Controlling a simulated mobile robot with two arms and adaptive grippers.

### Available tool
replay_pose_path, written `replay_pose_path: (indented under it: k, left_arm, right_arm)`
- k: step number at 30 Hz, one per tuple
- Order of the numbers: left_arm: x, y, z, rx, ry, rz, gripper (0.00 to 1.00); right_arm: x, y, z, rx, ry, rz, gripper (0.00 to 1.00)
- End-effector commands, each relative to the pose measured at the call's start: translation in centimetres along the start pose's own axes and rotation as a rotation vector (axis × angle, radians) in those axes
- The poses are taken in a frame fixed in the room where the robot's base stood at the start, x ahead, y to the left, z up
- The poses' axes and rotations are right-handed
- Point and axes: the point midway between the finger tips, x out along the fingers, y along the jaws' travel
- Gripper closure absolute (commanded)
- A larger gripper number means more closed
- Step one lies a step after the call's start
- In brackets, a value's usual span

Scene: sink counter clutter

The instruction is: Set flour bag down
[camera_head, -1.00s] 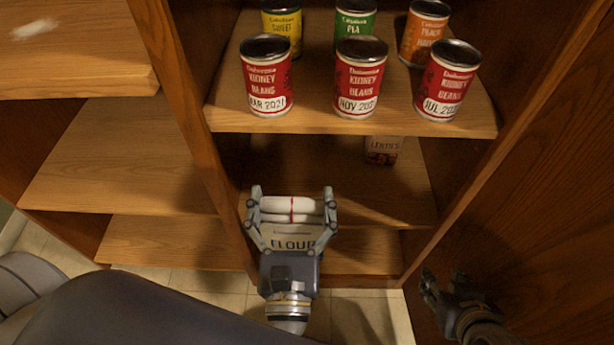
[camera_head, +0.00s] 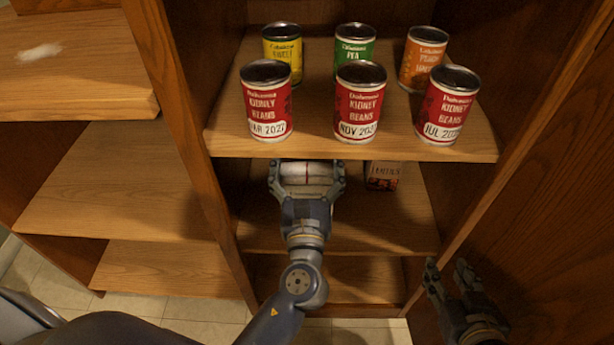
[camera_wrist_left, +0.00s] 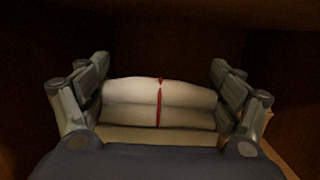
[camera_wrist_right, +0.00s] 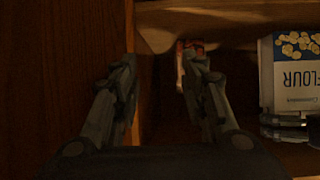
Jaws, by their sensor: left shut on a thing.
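The flour bag (camera_head: 306,172) is white with a red stripe on its rolled top. My left gripper (camera_head: 306,178) is shut on it, a finger on each side, inside the middle shelf bay under the shelf of cans. The left wrist view also shows the bag (camera_wrist_left: 160,104) between the fingers. The right wrist view shows the bag's printed front (camera_wrist_right: 294,75) at the right. From these frames I cannot tell whether its base touches the shelf board (camera_head: 380,225). My right gripper (camera_head: 450,278) is open and empty, low at the right, by the cabinet's right side.
A small lentils box (camera_head: 382,176) stands on the same middle shelf, right of the bag. Several cans, including a red kidney beans can (camera_head: 360,102), stand on the shelf above. A wooden divider (camera_head: 190,130) bounds the bay at left. The shelf's front right is clear.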

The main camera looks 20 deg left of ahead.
Motion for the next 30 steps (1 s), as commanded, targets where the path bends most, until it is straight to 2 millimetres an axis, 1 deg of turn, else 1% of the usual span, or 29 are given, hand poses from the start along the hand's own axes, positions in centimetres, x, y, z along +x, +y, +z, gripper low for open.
replay_pose_path:
  k: [4, 8, 12, 16, 21, 30]
  left_arm:
    - [-0.1, 0.0, -0.5, 0.0, -0.006, 0.0, 0.82]
    - [-0.2, 0.0, -1.4, 0.002, -0.006, 0.0, 0.82]
    - [-0.4, 0.0, -2.3, 0.0, -0.006, 0.0, 0.82]
    - [-0.5, 0.0, -2.8, 0.001, -0.006, 0.0, 0.82]
    - [-0.5, 0.0, -3.1, 0.0, -0.007, 0.0, 0.82]
    - [-0.5, 0.0, -3.1, 0.0, -0.006, 0.0, 0.82]
  right_arm:
    - [0.3, -0.3, -1.8, 0.0, 0.092, -0.006, 0.6]
    - [0.4, -0.6, -4.5, 0.0, 0.226, -0.014, 0.6]
    - [-0.1, -1.0, -7.4, 0.001, 0.367, -0.022, 0.6]
    - [-0.8, -1.3, -9.4, 0.003, 0.47, -0.028, 0.6]
    - [-1.3, -1.4, -10.7, 0.004, 0.535, -0.032, 0.6]
    - [-1.4, -1.4, -10.8, 0.004, 0.542, -0.033, 0.6]
